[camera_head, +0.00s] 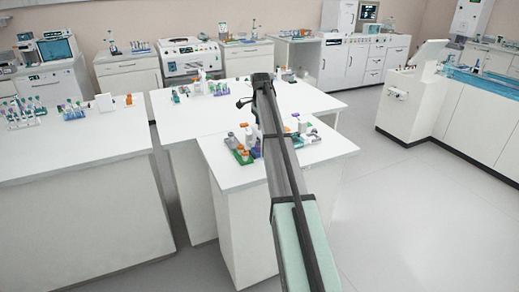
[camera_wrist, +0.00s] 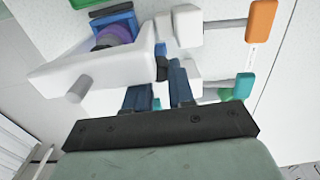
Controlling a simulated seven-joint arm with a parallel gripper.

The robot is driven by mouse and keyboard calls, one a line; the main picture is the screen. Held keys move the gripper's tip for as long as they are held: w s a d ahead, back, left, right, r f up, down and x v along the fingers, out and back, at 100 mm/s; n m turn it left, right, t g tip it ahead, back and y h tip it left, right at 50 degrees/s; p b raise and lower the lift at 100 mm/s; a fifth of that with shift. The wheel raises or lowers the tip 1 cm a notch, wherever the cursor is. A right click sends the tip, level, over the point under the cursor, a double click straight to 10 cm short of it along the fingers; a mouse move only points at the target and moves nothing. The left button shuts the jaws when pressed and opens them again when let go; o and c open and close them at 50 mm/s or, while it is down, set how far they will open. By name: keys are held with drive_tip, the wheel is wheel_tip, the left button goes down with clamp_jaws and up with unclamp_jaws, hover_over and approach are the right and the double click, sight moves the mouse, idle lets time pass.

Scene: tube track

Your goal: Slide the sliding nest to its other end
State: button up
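In the wrist view, a pale track fixture (camera_wrist: 100,68) fills the upper left, with a blue and purple part (camera_wrist: 112,32) set in it. White blocks (camera_wrist: 187,28) stand beside it, with rods running right to an orange tab (camera_wrist: 261,20) and a teal tab (camera_wrist: 244,86). I cannot tell for sure which part is the sliding nest. My gripper (camera_wrist: 160,84) has two dark blue fingers standing apart, right at the white and dark parts. Whether they touch or clamp anything is not clear. In the head view my arm hides the gripper and part of the fixture.
In the head view, small coloured parts (camera_head: 242,150) sit on the white table (camera_head: 215,165) left of my arm, and more (camera_head: 303,132) on its right. Tube racks (camera_head: 72,110) stand on the left bench. The near left of the table is bare.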

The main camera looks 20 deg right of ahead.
drive_tip(key=shift+c, duration=1.1)
drive_tip(key=shift+d, duration=3.65)
drive_tip(key=o, duration=0.6)
drive_tip(key=shift+a, duration=0.1)
drive_tip(key=shift+o, duration=0.2)
wheel_tip(320, 180, up, 5)
drive_tip(key=shift+o, duration=0.5)
